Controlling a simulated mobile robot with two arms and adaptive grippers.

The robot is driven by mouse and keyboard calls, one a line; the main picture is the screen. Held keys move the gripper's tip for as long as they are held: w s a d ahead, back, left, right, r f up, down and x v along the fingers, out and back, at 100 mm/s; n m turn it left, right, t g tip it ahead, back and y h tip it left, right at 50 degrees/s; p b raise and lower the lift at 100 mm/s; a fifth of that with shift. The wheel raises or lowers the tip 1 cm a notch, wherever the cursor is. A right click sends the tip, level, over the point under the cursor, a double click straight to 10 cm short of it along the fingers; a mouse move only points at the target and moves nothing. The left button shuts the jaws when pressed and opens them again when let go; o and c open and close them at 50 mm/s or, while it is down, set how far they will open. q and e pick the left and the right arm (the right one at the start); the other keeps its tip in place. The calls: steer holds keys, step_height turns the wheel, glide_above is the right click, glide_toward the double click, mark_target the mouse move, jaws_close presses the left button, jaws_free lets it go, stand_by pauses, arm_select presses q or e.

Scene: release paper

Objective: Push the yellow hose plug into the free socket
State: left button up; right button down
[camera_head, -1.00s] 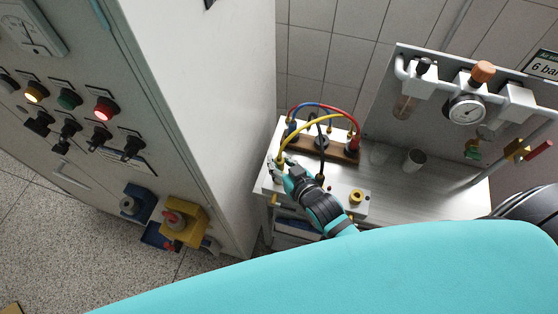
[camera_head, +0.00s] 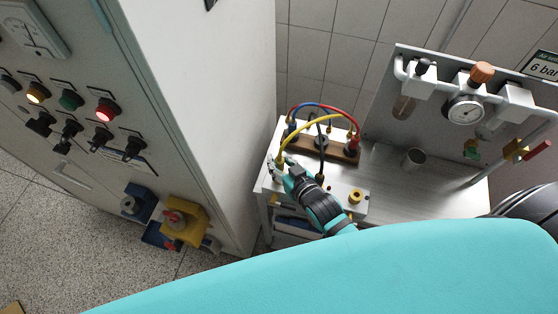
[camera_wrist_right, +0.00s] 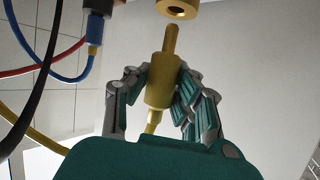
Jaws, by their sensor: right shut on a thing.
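My right gripper (camera_head: 281,166) is at the left front of the white bench. In the right wrist view, the gripper (camera_wrist_right: 160,86) is shut on the yellow hose plug (camera_wrist_right: 161,92), a brass-coloured cylinder with a thin pin. The pin points up towards a brass ring-shaped socket (camera_wrist_right: 177,9), cut off by the top edge; pin and ring look apart. The yellow hose (camera_wrist_right: 34,137) runs from below the plug off to the left. In the head view the hose (camera_head: 310,122) arcs from the gripper to the right over the wooden block. My left gripper is not in view.
Red (camera_head: 338,110) and blue hoses and a black one arch over the wooden block (camera_head: 341,154). In the wrist view a blue connector (camera_wrist_right: 97,8) hangs close left of the gripper.

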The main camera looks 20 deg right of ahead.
steer(key=shift+f+b, duration=0.35)
steer(key=shift+f, duration=0.45)
stand_by(0.4)
steer(key=shift+r, duration=0.1)
steer(key=shift+r+p, duration=0.35)
steer(key=shift+p, duration=0.3)
stand_by(0.5)
steer(key=shift+w+p, duration=0.1)
steer(key=shift+p, duration=0.55)
stand_by(0.8)
steer(key=shift+f+b, duration=0.35)
steer(key=shift+f, duration=0.1)
steer(key=shift+r, duration=0.15)
steer(key=shift+r+p, duration=0.35)
steer(key=shift+p, duration=0.3)
